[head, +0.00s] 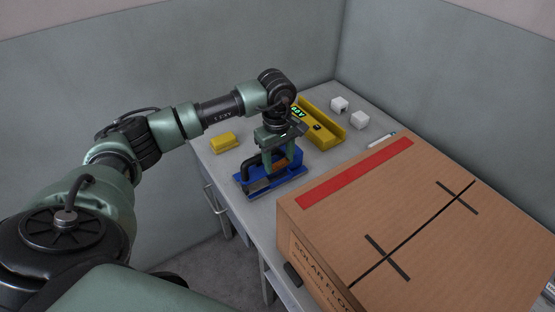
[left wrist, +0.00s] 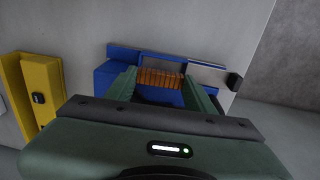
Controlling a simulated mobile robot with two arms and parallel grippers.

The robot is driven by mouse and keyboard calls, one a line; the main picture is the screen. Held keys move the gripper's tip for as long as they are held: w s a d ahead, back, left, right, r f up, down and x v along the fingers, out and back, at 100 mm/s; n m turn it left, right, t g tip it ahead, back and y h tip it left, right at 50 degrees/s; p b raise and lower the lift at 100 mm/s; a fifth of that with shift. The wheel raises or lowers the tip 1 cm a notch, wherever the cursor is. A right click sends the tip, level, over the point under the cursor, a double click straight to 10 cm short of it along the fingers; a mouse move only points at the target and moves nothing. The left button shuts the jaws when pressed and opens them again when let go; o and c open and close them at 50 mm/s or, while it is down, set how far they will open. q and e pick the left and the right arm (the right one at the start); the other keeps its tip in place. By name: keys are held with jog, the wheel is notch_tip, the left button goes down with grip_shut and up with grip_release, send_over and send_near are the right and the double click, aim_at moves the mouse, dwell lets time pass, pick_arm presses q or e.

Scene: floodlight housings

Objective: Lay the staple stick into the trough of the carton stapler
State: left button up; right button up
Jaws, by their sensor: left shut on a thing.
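The carton stapler (head: 262,186) is blue with a dark handle and a grey metal strip. It lies on the table near its left edge, and its blue body also shows in the left wrist view (left wrist: 124,53). My left gripper (head: 280,161) points down over the stapler. It is shut on the copper-coloured staple stick (left wrist: 160,78), which spans between the two green fingers. In the head view the stick (head: 281,164) is partly hidden by the fingers. I cannot tell whether it touches the trough. My right gripper is not in view.
A large cardboard carton (head: 430,220) with a red stripe fills the right of the table (head: 206,168). A yellow tray-like device (head: 325,131) with a green display stands behind the stapler.

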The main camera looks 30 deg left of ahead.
aim_at(276, 185)
pick_arm(q)
jog(key=s+f, duration=0.1)
jog(key=f, duration=0.2)
jog(key=shift+s+d+g, duration=0.2)
jog(key=shift+s+g, duration=0.2)
jog(key=o, duration=1.2)
jog(key=shift+o, duration=1.1)
jog(key=shift+s+r, duration=0.1)
jog(key=shift+s, duration=0.05)
jog(key=shift+w+a+r+p, duration=0.1)
jog(key=shift+w+r+p, duration=0.2)
jog(key=shift+r+p, duration=0.25)
jog(key=shift+w+r+p, duration=0.25)
jog(key=shift+r+p, duration=0.15)
jog(key=shift+r, duration=0.4)
jog(key=shift+w+a+r+p, duration=0.1)
jog(key=shift+w+r+p, duration=0.2)
jog(key=shift+r+p, duration=0.25)
jog(key=shift+w+r, duration=0.1)
jog(key=shift+r, duration=0.7)
jog(key=shift+a+r+p, duration=0.1)
jog(key=shift+r+p, duration=0.45)
jog(key=shift+r, duration=0.15)
